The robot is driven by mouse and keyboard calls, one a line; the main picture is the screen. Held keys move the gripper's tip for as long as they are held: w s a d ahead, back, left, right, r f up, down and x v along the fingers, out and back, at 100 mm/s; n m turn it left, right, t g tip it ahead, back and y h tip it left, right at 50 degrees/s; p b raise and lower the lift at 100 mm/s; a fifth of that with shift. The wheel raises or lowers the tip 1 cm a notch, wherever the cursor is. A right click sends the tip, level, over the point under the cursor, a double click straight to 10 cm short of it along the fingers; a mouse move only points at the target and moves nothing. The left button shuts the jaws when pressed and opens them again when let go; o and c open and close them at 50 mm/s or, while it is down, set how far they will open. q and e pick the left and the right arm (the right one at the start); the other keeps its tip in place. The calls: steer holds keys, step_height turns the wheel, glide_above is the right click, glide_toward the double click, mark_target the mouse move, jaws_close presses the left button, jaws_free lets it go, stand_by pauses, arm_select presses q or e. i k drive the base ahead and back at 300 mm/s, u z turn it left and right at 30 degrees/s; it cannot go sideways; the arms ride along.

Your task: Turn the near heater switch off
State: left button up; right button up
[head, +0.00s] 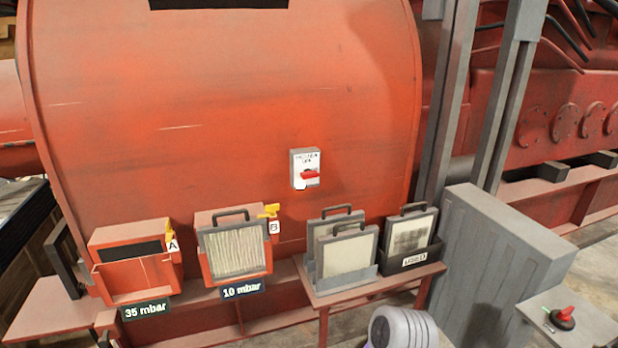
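A small grey switch box (305,168) with a white face and a red handle is fixed on the front of the big red tank. The handle looks about level; its label is too small to read. A second red rotary knob (563,318) on a dark round base sits on top of a light grey box at the lower right. I cannot tell from the labels which of these is the near heater switch, or whether either is on or off. Neither of my grippers can be made out in the head view.
More panels stand on a red bench (370,287). A large grey cabinet (497,262) and a grey ribbed rounded object (402,328) are at the right and bottom.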

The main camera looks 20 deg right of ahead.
mark_target(307, 173)
steer(key=z, duration=0.45)
steer(key=k, duration=0.5)
steer(key=z, duration=1.3)
steer(key=i, duration=1.4)
steer(key=u, duration=0.6)
